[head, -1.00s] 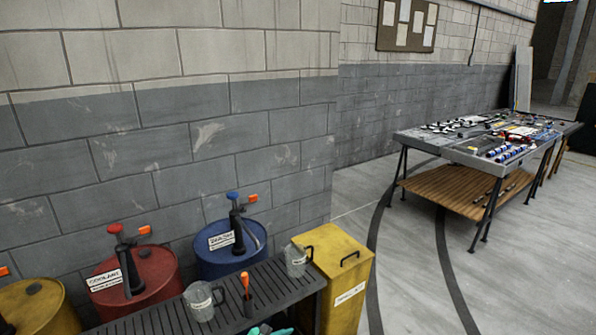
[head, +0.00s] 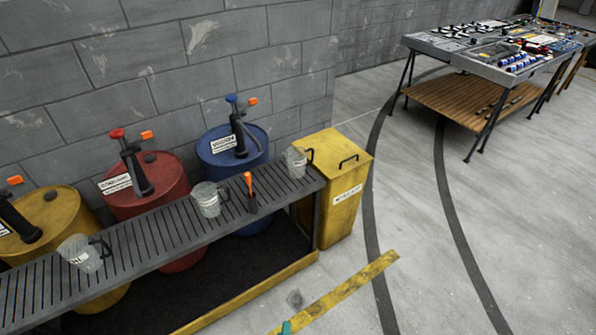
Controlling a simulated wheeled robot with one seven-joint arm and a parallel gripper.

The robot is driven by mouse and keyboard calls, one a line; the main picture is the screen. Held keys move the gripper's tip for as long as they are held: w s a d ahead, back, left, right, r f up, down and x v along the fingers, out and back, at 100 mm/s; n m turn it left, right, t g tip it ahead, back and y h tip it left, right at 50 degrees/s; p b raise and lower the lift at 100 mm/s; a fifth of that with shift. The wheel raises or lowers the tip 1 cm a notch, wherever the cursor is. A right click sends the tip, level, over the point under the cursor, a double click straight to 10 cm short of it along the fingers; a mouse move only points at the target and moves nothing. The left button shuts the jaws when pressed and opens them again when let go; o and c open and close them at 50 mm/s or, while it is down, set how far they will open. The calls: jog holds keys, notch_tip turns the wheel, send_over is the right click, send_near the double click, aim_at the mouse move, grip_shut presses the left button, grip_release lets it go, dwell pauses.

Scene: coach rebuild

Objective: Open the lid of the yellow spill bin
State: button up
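The yellow spill bin (head: 344,198) stands on the floor at the right end of a slatted bench in the head view. It is a tall box with a white label on its front. Its lid (head: 335,152) lies shut on top and carries a dark bar handle (head: 348,161). My gripper is not in view. A small teal piece shows at the bottom edge of the picture, and I cannot tell what it is.
The slatted bench (head: 150,240) carries several clear jugs and an orange-handled tool (head: 250,190). Yellow, red (head: 160,185) and blue (head: 232,150) drums stand behind it. A yellow floor strip (head: 345,292) lies in front. A parts table (head: 470,60) is at the back right. Floor right of the bin is clear.

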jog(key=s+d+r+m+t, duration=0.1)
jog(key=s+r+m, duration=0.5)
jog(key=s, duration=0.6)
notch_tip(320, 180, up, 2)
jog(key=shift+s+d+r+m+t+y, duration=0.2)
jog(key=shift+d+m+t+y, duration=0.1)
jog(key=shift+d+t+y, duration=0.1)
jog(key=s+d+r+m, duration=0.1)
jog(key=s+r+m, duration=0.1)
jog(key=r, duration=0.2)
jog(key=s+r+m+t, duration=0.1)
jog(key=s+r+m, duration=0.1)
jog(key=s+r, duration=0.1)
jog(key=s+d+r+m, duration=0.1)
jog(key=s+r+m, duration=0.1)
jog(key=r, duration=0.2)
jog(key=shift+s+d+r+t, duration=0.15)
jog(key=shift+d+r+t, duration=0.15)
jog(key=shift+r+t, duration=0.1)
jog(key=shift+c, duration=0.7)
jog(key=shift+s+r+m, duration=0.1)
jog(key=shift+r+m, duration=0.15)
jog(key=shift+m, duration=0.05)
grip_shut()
